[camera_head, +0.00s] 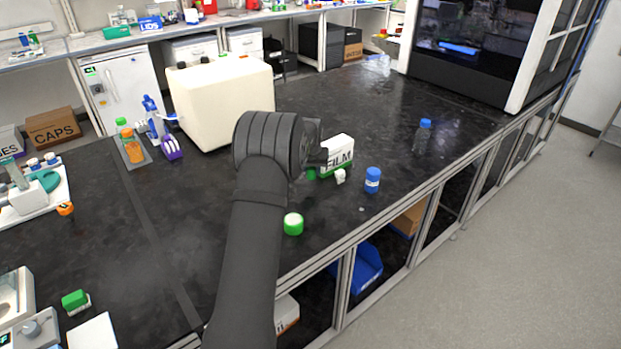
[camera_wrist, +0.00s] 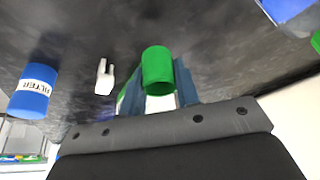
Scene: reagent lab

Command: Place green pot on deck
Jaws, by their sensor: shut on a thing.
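My gripper (camera_head: 316,160) is low over the dark bench beside the green-and-white FILM box (camera_head: 338,152). In the wrist view my gripper's blue-grey fingers (camera_wrist: 158,88) are shut on the green pot (camera_wrist: 158,68), a plain green cylinder. In the head view only a small green part (camera_head: 311,173) shows below my gripper, and my wrist hides the rest. I cannot tell if the pot touches the bench. I cannot tell for sure which surface is the deck. A large instrument (camera_head: 520,55) with a dark window stands at the back right.
A blue pot (camera_head: 372,180) and a small white piece (camera_head: 340,176) stand right of my gripper. A white-topped green pot (camera_head: 293,224) stands nearer the bench edge. A blue-capped bottle (camera_head: 423,136) is farther right. A cream box (camera_head: 222,100) stands behind my arm.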

